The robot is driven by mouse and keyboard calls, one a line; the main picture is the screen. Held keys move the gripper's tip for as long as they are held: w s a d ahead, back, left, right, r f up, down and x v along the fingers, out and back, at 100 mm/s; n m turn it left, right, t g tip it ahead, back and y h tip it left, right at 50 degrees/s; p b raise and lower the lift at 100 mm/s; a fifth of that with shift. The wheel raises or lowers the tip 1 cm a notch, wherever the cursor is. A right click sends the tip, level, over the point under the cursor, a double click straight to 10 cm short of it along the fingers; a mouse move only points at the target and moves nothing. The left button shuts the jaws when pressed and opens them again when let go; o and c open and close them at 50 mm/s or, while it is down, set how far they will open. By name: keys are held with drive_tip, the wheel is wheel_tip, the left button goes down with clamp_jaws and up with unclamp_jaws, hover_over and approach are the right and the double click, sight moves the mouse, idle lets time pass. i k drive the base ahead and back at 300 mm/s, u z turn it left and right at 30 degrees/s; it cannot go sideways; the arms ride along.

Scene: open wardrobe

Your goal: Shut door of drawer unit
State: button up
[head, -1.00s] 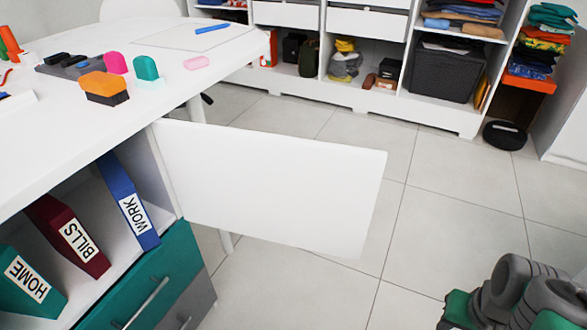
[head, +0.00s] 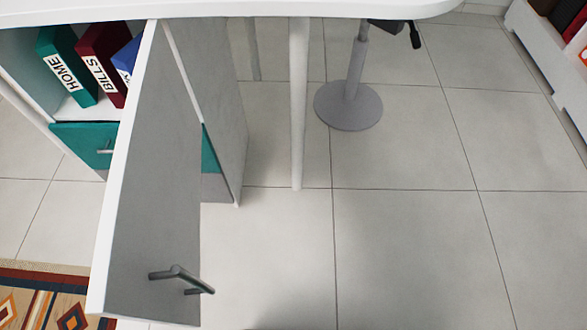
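The drawer unit's door (head: 155,185) stands wide open, swung out from the unit toward me. Its grey face shows, with a white edge along its left side. A grey bar handle (head: 180,277) sits near its lower end. The drawer unit (head: 215,105) is behind it, with a teal drawer (head: 85,145) below an open shelf. Binders labelled HOME (head: 67,68) and BILLS (head: 102,62) and a partly hidden blue binder (head: 127,58) stand on the shelf. The door hides part of the unit's front. My gripper is not in view.
A white tabletop (head: 330,8) runs along the top, with a white leg (head: 298,105) under it. A grey round-based stand (head: 348,105) is on the floor beyond. A patterned rug (head: 40,295) lies at lower left. The tiled floor right of the door is clear.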

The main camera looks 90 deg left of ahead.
sight(146, 268)
drive_tip(key=i, duration=0.6)
drive_tip(key=u, duration=4.55)
drive_tip(key=k, duration=0.35)
drive_tip(key=u, duration=1.45)
